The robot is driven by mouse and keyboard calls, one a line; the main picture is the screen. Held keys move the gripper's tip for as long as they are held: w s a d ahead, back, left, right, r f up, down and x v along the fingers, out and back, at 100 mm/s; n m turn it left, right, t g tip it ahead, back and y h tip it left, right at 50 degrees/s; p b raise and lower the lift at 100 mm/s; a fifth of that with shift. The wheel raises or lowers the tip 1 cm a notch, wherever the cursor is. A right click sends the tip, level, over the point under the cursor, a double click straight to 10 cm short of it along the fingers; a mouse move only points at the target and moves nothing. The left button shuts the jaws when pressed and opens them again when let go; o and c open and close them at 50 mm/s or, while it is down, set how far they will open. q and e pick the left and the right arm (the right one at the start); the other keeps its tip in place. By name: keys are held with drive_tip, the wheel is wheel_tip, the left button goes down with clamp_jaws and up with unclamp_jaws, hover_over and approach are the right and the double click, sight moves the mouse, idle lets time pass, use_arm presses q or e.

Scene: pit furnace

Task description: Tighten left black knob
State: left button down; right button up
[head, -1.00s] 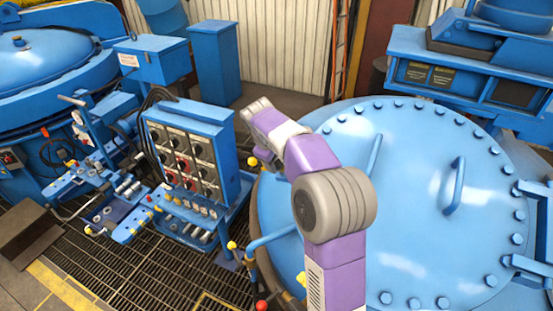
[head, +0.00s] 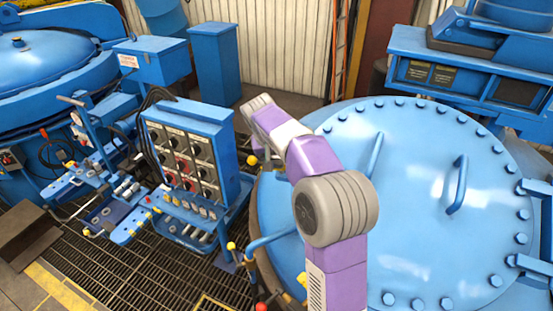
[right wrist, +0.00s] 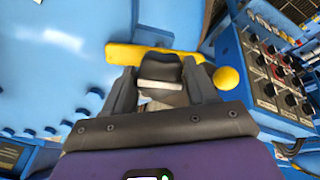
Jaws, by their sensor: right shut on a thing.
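In the right wrist view, a black knob (right wrist: 160,66) with a pale band at its near edge sits between the two dark fingers of my right gripper (right wrist: 160,82). The fingers are close on either side of it, and the gripper is shut on it. A yellow bar (right wrist: 125,54) lies just behind the knob. In the head view my purple and grey right arm reaches up and left over the large round lid. Its fingers and the held knob cannot be made out there. My left gripper is in neither view.
A blue control panel (head: 153,113) with several black and red knobs stands left of my arm; it also shows in the right wrist view (right wrist: 231,62). A yellow ball (right wrist: 226,78) is close to my right finger. The large blue bolted lid (head: 420,190) lies under my arm.

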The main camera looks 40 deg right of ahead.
drive_tip(key=shift+m, duration=0.7)
drive_tip(key=o, duration=1)
drive_tip(key=v, duration=0.7)
drive_tip(key=shift+a+r, duration=0.15)
drive_tip(key=shift+r, duration=0.15)
